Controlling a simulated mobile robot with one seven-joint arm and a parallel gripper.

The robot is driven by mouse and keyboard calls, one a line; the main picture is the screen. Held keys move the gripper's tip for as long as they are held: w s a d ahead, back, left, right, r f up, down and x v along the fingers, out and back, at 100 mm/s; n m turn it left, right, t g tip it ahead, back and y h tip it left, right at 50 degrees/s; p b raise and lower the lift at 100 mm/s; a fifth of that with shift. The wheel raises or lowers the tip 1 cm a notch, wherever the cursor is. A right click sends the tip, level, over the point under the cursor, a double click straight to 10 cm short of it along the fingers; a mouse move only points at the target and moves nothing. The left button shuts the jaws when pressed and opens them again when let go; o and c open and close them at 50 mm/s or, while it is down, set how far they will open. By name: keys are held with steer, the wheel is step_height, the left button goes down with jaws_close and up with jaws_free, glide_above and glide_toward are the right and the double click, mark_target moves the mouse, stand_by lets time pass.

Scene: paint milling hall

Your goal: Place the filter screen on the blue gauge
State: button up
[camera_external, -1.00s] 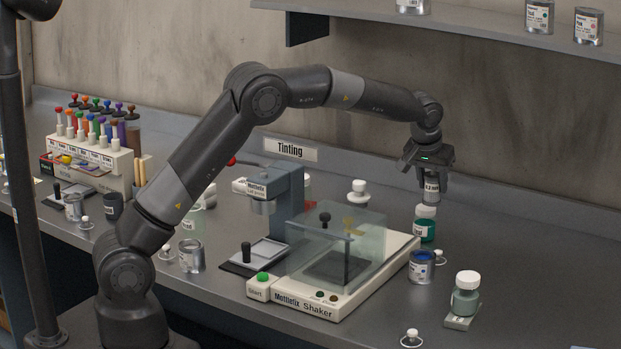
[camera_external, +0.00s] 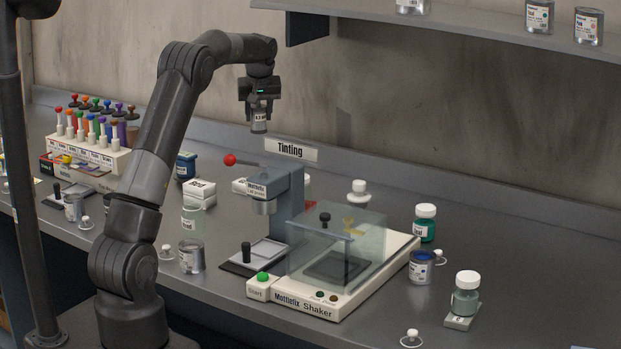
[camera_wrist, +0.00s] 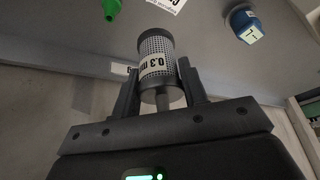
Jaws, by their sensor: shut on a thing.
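My gripper (camera_external: 259,118) is shut on the filter screen (camera_external: 259,125), a small grey perforated cylinder. In the wrist view the filter screen (camera_wrist: 156,55) shows its mesh side and a white label reading 0.3 between the fingers (camera_wrist: 160,88). It hangs upright in the air near the back wall, above the Tinting sign and clear of the bench. A blue block-like thing (camera_external: 186,165) with a pale label stands left of it at the bench's back. A blue labelled thing (camera_wrist: 246,27) shows at the wrist view's upper right. I cannot tell which is the blue gauge.
A grey press (camera_external: 283,195) with a red-knobbed lever stands below my gripper, beside the Mottlefix Shaker (camera_external: 335,285) with its clear cover. A white box (camera_external: 200,190) and a rack of coloured-top tubes (camera_external: 92,145) are to the left. Jars stand at right.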

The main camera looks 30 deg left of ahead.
steer(key=s+a+n, duration=0.2)
steer(key=s+a, duration=0.2)
steer(key=a, duration=0.7)
glide_above(192, 156)
step_height(192, 156, down, 6)
steer(key=shift+f, duration=1.85)
steer(key=shift+d+f, duration=0.1)
steer(key=shift+f, duration=0.05)
steer(key=o, duration=1.1)
steer(key=v, duration=1.2)
steer(key=shift+w+d, duration=0.2)
steer(key=shift+w, duration=0.05)
